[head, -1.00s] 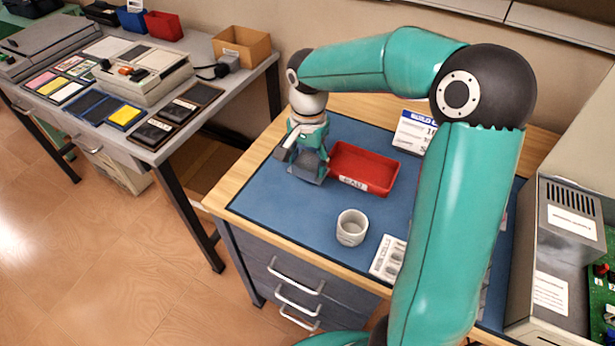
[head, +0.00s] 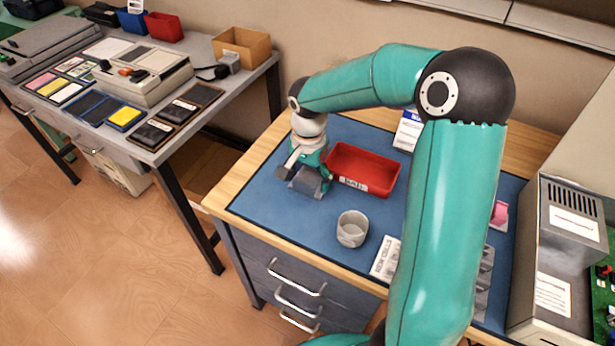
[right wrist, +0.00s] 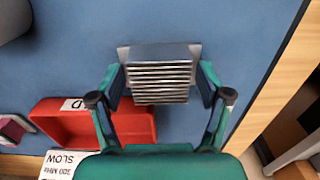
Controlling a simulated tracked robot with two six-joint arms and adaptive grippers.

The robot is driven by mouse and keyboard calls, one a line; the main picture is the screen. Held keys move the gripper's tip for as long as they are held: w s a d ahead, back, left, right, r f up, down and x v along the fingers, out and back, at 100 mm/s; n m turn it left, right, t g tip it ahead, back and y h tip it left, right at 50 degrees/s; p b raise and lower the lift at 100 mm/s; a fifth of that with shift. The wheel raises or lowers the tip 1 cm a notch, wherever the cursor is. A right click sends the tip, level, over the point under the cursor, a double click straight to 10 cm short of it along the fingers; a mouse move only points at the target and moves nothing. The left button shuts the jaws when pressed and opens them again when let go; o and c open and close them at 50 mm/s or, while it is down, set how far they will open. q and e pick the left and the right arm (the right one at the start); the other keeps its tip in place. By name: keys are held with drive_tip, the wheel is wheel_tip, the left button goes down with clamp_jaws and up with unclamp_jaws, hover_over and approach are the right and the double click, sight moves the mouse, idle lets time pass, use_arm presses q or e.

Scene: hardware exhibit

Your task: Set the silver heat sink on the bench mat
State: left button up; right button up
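The silver heat sink (right wrist: 160,78) lies between the two fingers of my right gripper (right wrist: 160,75), its fins facing the right wrist camera. The finger pads appear to press on its two sides. In the head view the right gripper (head: 308,178) points down over the left part of the blue bench mat (head: 285,212), with the grey heat sink (head: 309,183) at its tips. The heat sink is low over or on the mat; I cannot tell whether it touches. My left gripper is not in view.
A red tray (head: 362,170) stands just right of the gripper. A grey cup (head: 352,229) and a white card (head: 386,260) are nearer the front edge. A white box (head: 408,131) is behind. The mat's front left is clear.

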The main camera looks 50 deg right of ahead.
sight(308, 177)
idle(0.3)
wheel_tip(308, 177, up, 12)
drive_tip(key=p, duration=0.1)
idle(0.4)
drive_tip(key=shift+r, duration=0.15)
